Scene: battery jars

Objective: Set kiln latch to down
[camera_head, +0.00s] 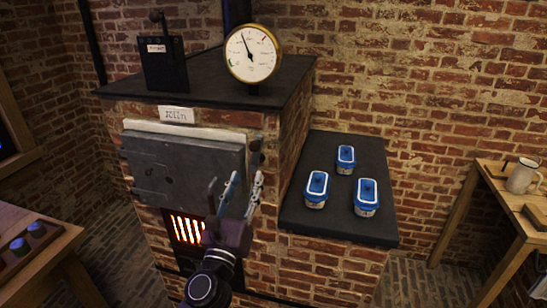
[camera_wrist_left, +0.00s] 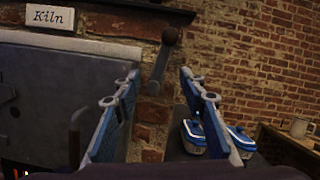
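The kiln (camera_head: 281,174) is a brick block with a grey metal door (camera_head: 165,168). The kiln latch (camera_wrist_left: 160,62) is a dark lever with a round knob; in the left wrist view it points up, leaning slightly right, beside the door's right edge. It shows small and dark in the head view (camera_head: 256,146). My left gripper (camera_head: 246,180) is open and empty in front of the door's right side. In the left wrist view its blue-padded fingers (camera_wrist_left: 158,80) stand either side of the latch's lower end, apparently nearer the camera; contact cannot be told. My right gripper is not in view.
Several blue-lidded jars, including one at the front (camera_head: 366,198), stand on a dark shelf (camera_head: 300,219) right of the kiln. A gauge (camera_head: 252,54) and a black box with a lever (camera_head: 163,65) stand on top. Wooden tables flank the scene. Fire glows below the door.

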